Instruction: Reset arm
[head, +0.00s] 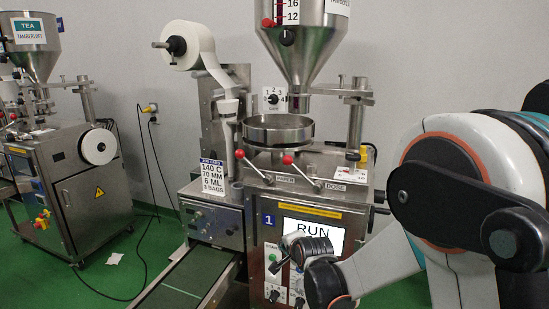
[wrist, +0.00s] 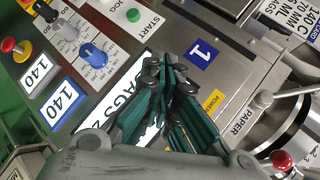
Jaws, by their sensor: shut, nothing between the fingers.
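My gripper (wrist: 163,68) is shut and empty, its dark fingers with green pads meeting in front of the machine's control panel. In the head view my gripper (head: 281,262) is small and partly hidden by my wrist, just in front of the panel below the RUN screen (head: 296,226). My arm reaches in from the right. In the wrist view the panel lies tilted below the fingers, with a green START button (wrist: 133,15), a blue knob (wrist: 93,55) and displays reading 140 (wrist: 60,97). I cannot tell whether the fingers touch the panel.
The teabag machine (head: 215,215) fills the middle, with a steel hopper (head: 300,45), round bowl (head: 278,131) and red-knobbed levers (head: 288,159). A dark conveyor (head: 185,280) runs out at lower left.

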